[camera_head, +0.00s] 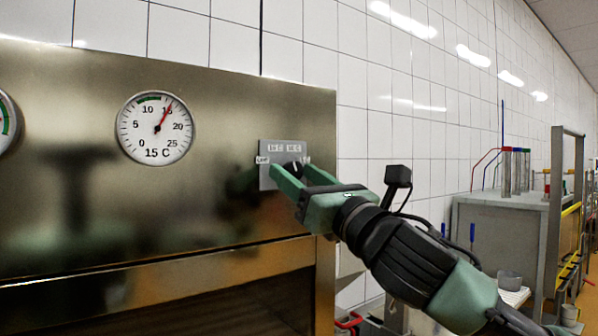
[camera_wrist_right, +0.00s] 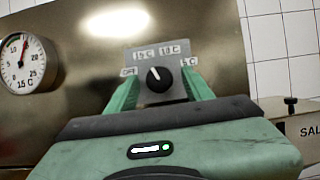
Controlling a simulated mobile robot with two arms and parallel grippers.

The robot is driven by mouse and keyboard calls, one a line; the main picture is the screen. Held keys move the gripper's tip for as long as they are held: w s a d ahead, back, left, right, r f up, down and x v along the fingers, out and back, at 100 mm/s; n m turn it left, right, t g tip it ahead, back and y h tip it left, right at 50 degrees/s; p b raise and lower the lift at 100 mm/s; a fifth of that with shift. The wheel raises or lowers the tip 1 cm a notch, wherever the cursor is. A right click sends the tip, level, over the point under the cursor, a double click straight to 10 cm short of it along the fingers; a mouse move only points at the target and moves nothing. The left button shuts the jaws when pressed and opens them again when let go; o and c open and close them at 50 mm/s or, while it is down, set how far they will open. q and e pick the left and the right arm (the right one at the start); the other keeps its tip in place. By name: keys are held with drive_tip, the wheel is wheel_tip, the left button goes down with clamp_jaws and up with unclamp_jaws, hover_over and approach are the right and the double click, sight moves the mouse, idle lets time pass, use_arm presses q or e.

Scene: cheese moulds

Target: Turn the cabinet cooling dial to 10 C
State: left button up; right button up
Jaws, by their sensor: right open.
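The cooling dial (camera_wrist_right: 158,80) is a black round knob with a white pointer line on a grey plate (camera_wrist_right: 174,55) on the steel cabinet front. The plate's labels read OFF, 15 C, 10 C and 5 C. In the wrist view the pointer leans up and left, towards 15 C. My right gripper (camera_head: 291,173) is open, with one green finger on each side of the dial. I cannot tell whether the fingers touch it. In the head view the fingers partly hide the dial. My left gripper is not in view.
A round gauge (camera_head: 155,128) left of the dial is marked 15 C, its needle near 15. Another gauge (camera_head: 5,122) is cut off at the left edge. The cabinet (camera_head: 230,100) ends just right of the plate. A grey unit (camera_head: 480,235) stands farther right.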

drive_tip(key=shift+c, duration=0.2)
clamp_jaws()
drive_tip(key=shift+m, duration=0.3)
drive_tip(key=m+h, duration=0.1)
drive_tip(key=m, duration=0.1)
drive_tip(key=m+t+h, duration=0.1)
drive_tip(key=m, duration=0.1)
drive_tip(key=shift+s+a+m, duration=0.15)
drive_tip(key=shift+m, duration=0.15)
drive_tip(key=m+h, duration=0.2)
drive_tip(key=m, duration=0.1)
drive_tip(key=m+h, duration=0.2)
drive_tip(key=m, duration=0.2)
drive_tip(key=shift+a+r+t, duration=0.1)
drive_tip(key=shift+t, duration=0.3)
drive_tip(key=shift+m, duration=0.3)
drive_tip(key=shift+o, duration=0.2)
unclamp_jaws()
